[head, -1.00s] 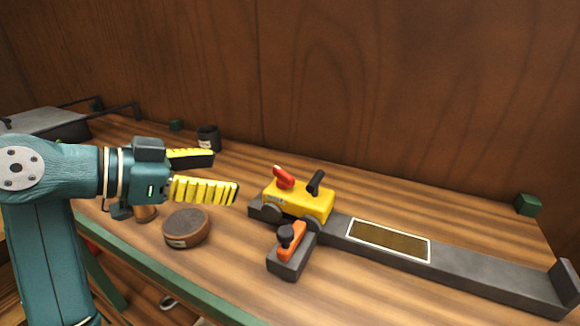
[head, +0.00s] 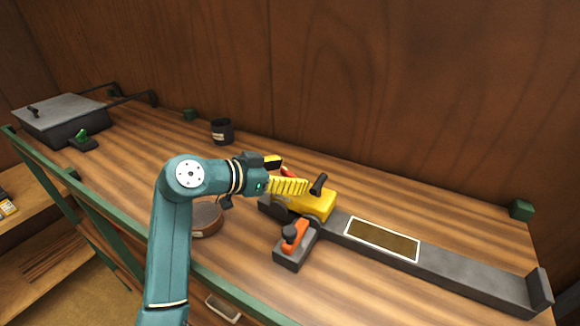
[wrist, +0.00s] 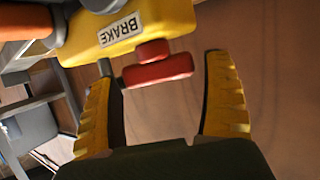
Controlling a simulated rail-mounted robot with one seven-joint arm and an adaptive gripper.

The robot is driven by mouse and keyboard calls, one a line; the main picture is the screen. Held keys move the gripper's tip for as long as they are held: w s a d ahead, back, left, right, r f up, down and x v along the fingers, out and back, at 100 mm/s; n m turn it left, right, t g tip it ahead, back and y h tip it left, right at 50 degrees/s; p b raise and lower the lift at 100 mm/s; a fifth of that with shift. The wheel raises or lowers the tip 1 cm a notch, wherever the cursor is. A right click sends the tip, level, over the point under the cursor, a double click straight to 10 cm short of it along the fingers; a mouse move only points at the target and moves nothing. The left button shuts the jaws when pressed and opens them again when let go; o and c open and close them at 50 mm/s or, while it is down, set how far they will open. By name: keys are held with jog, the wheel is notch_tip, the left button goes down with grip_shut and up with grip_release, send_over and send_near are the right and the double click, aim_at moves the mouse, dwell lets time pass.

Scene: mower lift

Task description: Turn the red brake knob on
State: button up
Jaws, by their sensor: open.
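The red brake knob (wrist: 158,70) is on a yellow block (wrist: 185,18) with an upside-down BRAKE label (wrist: 121,30) in the wrist view. My gripper (wrist: 165,72) is open, and the knob lies between its fingertips, with gaps visible on both sides. No grip shows. In the head view, my gripper (head: 293,175) is at the left end of the yellow block (head: 316,203) and hides part of it. Only a bit of the red knob (head: 287,172) shows between the yellow fingers. A black lever (head: 319,184) stands on the block to the right.
A dark rail (head: 470,280) runs right. A brown round disc (head: 207,219) lies behind my arm, a black cup (head: 222,131) farther back.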

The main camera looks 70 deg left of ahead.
jog(key=shift+w+f, duration=0.15)
jog(key=shift+w, duration=0.15)
jog(key=c, duration=0.9)
jog(key=shift+a+m+h+b, duration=0.1)
jog(key=shift+m+h+b, duration=0.45)
jog(key=shift+m+h, duration=1.45)
jog(key=shift+h, duration=0.3)
jog(key=o, duration=0.9)
